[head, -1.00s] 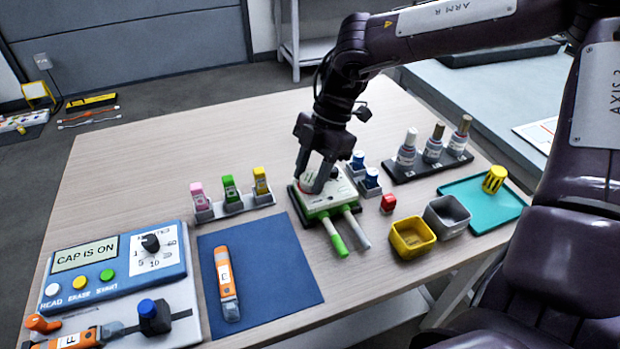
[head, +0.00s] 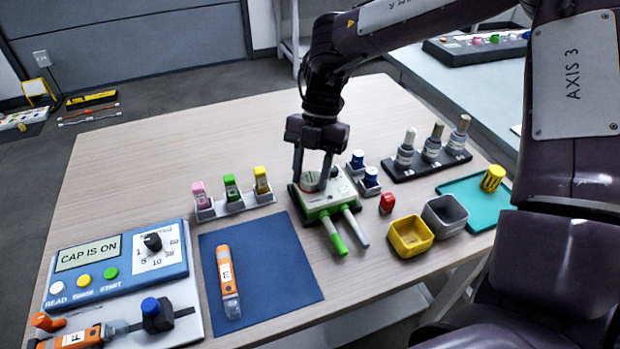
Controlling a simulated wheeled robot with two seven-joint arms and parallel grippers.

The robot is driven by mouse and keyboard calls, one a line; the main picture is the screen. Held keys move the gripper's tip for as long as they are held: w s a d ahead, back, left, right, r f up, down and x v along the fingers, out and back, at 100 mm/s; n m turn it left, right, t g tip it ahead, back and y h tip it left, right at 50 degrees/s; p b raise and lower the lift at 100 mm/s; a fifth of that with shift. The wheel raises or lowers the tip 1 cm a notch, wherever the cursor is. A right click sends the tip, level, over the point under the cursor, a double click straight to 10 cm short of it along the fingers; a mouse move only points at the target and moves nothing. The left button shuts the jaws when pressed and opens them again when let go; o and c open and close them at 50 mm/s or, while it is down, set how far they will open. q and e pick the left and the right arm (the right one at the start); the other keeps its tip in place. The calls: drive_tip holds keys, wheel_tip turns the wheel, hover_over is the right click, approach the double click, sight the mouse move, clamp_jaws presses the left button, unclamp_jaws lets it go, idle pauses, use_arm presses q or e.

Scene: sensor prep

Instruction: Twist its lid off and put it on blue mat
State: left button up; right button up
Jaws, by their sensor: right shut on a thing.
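A white and green device (head: 340,194) sits near the middle of the table, with a round grey lid (head: 312,181) on its top left. My right gripper (head: 313,179) points down from above, its two fingers shut on the lid at either side. The lid is partly hidden by the fingers and looks seated on the device; I cannot tell how loose it is. The blue mat (head: 280,265) lies flat to the front left of the device, with an orange pen-like tool (head: 227,275) marked E on its left half. My left gripper is not in view.
A control box (head: 120,262) reads CAP IS ON. The mat's right half is bare.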

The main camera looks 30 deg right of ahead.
sight(311, 177)
drive_tip(key=shift+r+p, duration=0.85)
drive_tip(key=shift+r, duration=0.45)
idle(1.1)
drive_tip(key=shift+r+p, duration=1)
drive_tip(key=shift+r, duration=0.45)
